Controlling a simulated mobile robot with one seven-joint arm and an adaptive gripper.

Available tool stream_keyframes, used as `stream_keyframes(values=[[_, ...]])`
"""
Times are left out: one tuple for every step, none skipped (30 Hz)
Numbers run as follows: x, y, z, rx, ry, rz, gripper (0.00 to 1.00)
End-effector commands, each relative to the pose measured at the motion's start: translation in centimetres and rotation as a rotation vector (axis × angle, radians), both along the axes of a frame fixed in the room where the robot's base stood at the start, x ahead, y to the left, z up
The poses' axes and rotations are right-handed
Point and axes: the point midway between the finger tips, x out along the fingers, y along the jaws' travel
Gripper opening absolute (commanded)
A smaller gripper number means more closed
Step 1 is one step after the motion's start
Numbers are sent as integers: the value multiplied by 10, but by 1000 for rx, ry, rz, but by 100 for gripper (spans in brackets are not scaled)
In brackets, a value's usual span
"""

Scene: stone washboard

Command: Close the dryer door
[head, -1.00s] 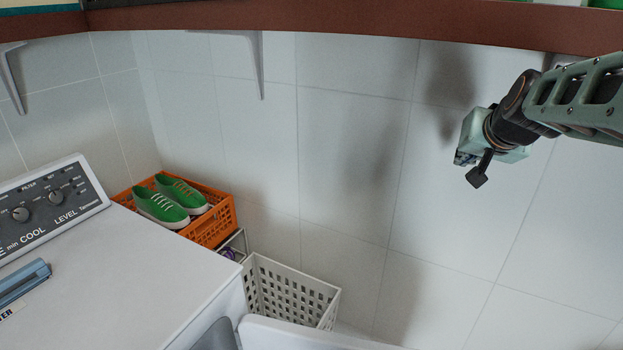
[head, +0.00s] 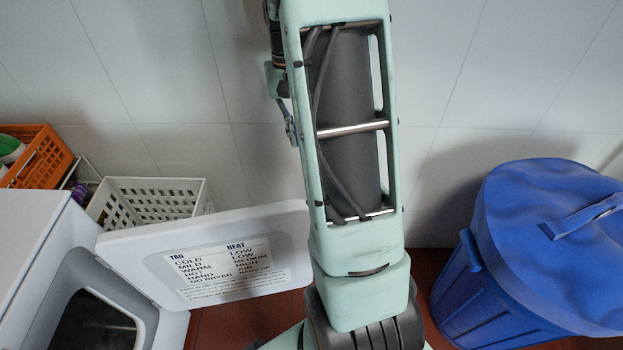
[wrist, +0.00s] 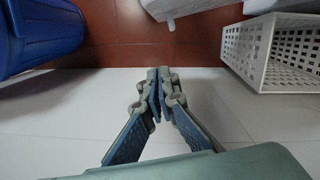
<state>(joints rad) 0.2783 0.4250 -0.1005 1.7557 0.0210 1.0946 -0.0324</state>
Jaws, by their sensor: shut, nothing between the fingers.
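The white dryer door (head: 280,275) stands open, swung out to the right of the dryer (head: 30,270). The dryer's dark opening (head: 95,325) shows at the lower left. My gripper (head: 293,135) is beyond the door, near the wall, and mostly hidden by my arm. In the wrist view my gripper (wrist: 160,92) is shut and empty. A white edge (wrist: 180,8) at the top there looks like the door, apart from the fingers.
A white perforated basket (head: 150,197) stands behind the door by the wall and shows at right in the wrist view (wrist: 275,50). An orange crate (head: 40,160) is at the left. A blue lidded bin (head: 530,250) stands at the right. Red floor shows between.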

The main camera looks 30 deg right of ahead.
Motion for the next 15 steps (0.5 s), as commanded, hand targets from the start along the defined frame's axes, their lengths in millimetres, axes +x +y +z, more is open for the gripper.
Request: stream_keyframes(values=[[-6, 3, -10, 22, 38, -4, 0], [-8, 5, -14, 31, 54, -3, 0], [-11, 7, -17, 42, 73, -4, 0], [-13, 8, -19, 49, 83, -2, 0], [-14, 9, -20, 52, 91, -1, 0], [-16, 10, -22, 56, 98, -2, 0], [-17, 11, -24, 58, 101, -2, 0], [-17, 11, -26, 59, 103, -1, 0], [-18, 12, -30, 60, 105, -1, 0], [-20, 12, -33, 60, 106, -1, 0], [-21, 12, -37, 60, 106, -1, 0], [-22, 13, -44, 60, 105, -1, 0], [-24, 14, -49, 61, 107, -1, 0], [-25, 14, -55, 60, 106, -1, 0], [-27, 15, -63, 60, 106, -1, 0]])
